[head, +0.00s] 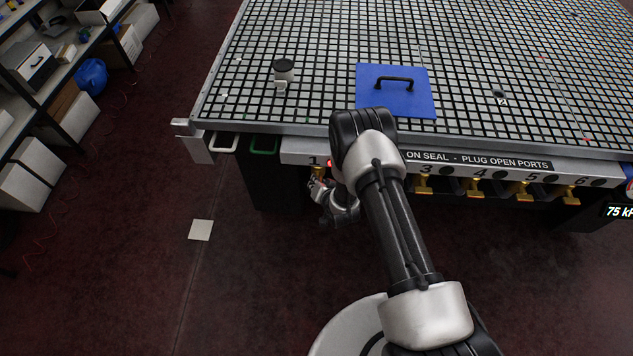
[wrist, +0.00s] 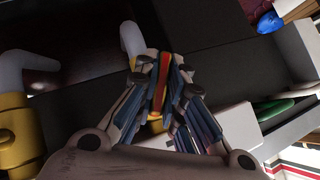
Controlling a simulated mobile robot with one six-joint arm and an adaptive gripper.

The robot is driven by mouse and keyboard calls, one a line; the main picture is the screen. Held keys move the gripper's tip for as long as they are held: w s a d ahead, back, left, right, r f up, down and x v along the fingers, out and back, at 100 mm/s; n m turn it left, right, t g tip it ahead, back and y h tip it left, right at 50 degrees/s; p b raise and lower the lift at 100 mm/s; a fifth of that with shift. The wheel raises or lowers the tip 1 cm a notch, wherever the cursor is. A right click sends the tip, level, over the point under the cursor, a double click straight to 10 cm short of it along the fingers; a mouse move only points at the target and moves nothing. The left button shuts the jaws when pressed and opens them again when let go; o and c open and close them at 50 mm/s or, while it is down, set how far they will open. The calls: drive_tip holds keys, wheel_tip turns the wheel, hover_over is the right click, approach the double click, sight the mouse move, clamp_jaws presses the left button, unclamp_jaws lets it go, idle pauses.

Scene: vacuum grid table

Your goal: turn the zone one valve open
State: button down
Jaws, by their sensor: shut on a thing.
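The zone one valve (head: 318,171) is a small brass-yellow valve under the number 1 on the front panel of the grid table, partly hidden by my gripper. My gripper (head: 321,185) is at this valve, below the table's front edge. Whether the handle stands open or closed is hard to tell.
Brass valves three (head: 424,185), four (head: 472,188), five (head: 524,191) and six (head: 570,195) line the panel to the right; my arm hides number two.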

drive_tip(key=n+h, duration=0.1)
drive_tip(key=h, duration=0.1)
drive_tip(key=shift+a+g+h+b, duration=0.1)
drive_tip(key=shift+g+h+b, duration=0.2)
drive_tip(key=shift+b, duration=0.05)
drive_tip(key=shift+n+h+b, duration=0.35)
drive_tip(key=shift+n+h, duration=0.35)
drive_tip(key=shift+h, duration=0.2)
drive_tip(key=c, duration=1.7)
unclamp_jaws()
drive_tip(key=v, duration=1.2)
